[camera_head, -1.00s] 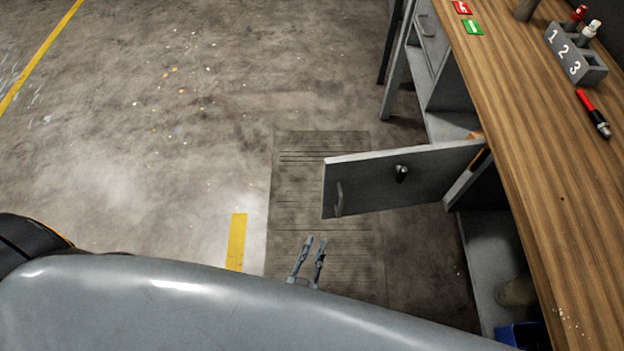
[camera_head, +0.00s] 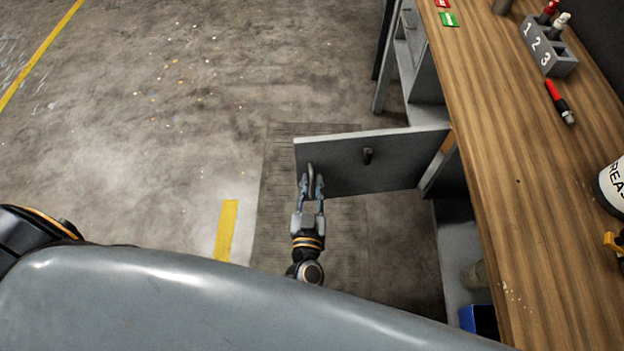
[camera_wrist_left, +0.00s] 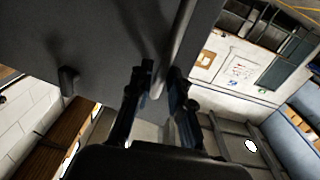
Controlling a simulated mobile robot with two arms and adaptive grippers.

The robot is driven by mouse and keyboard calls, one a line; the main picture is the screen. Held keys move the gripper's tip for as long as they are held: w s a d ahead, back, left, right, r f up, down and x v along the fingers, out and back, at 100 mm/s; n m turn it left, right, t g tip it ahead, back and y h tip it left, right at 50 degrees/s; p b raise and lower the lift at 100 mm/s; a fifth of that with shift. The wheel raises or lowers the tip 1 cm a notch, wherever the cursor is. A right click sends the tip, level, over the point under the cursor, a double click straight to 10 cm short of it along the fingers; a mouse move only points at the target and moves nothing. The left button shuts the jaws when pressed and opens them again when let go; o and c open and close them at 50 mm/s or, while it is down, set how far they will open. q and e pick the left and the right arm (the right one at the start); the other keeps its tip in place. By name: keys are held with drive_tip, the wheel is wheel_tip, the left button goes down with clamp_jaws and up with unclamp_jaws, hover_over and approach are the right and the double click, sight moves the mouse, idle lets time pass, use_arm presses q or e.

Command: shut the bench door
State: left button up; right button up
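The grey bench door (camera_head: 370,160) stands swung open from the workbench, out over the floor. In the left wrist view the door (camera_wrist_left: 100,40) fills the upper left, and the handle (camera_wrist_left: 182,60) runs down between the open fingers (camera_wrist_left: 160,95). I cannot tell whether they touch it. My right gripper is not in view.
A blue bin (camera_head: 478,320) sits in the open cabinet. The floor to the left is clear.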

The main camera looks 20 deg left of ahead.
use_arm(q)
drive_tip(key=shift+w+a, duration=0.15)
drive_tip(key=shift+w, duration=0.4)
clamp_jaws()
drive_tip(key=shift+w, duration=0.1)
